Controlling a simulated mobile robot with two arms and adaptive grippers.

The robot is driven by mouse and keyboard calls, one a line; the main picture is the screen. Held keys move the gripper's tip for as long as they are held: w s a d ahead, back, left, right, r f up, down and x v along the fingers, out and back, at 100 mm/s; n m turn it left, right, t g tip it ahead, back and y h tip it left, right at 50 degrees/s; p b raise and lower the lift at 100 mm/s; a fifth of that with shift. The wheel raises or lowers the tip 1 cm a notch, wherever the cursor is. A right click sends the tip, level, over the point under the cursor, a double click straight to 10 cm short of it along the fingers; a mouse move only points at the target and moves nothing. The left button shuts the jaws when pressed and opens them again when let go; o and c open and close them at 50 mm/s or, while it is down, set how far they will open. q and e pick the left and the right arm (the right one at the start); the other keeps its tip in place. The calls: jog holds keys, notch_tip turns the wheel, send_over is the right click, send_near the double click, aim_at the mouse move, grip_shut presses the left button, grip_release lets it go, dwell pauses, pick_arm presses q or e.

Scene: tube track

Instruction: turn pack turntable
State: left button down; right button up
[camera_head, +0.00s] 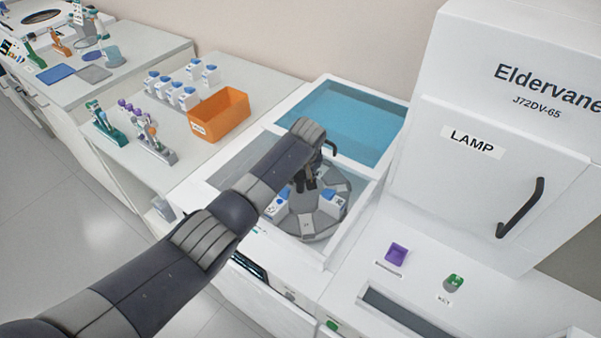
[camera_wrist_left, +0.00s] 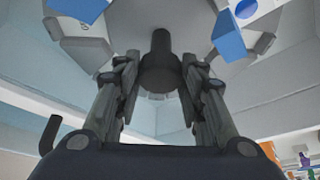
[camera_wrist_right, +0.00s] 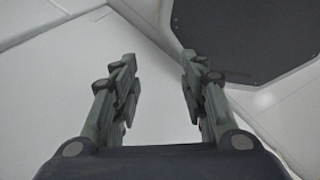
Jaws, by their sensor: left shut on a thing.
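The turntable (camera_head: 305,224) is a grey segmented disc inside the open white well of the machine. White packs with blue parts sit on it, one at its left (camera_head: 276,205) and one at its right (camera_head: 333,205). My left gripper (camera_head: 307,182) is over the middle of the disc, and my arm hides part of it. In the left wrist view, its fingers (camera_wrist_left: 160,78) are shut on the dark central knob (camera_wrist_left: 161,45). My right gripper (camera_wrist_right: 158,75) shows only in its wrist view, with its fingers apart and nothing between them.
A raised blue-tinted lid (camera_head: 345,118) with a dark handle stands behind the well. A white cabinet marked LAMP (camera_head: 490,170) stands to the right. An orange bin (camera_head: 220,114), white-and-blue packs (camera_head: 183,95) and tube racks (camera_head: 152,142) sit on the left bench.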

pick_arm(q)
jog(key=c, duration=1)
grip_release()
jog(key=shift+c, duration=0.2)
jog(key=shift+r, duration=0.1)
jog(key=v, duration=1.1)
jog(key=shift+r, duration=0.45)
jog(key=shift+s+d, duration=0.1)
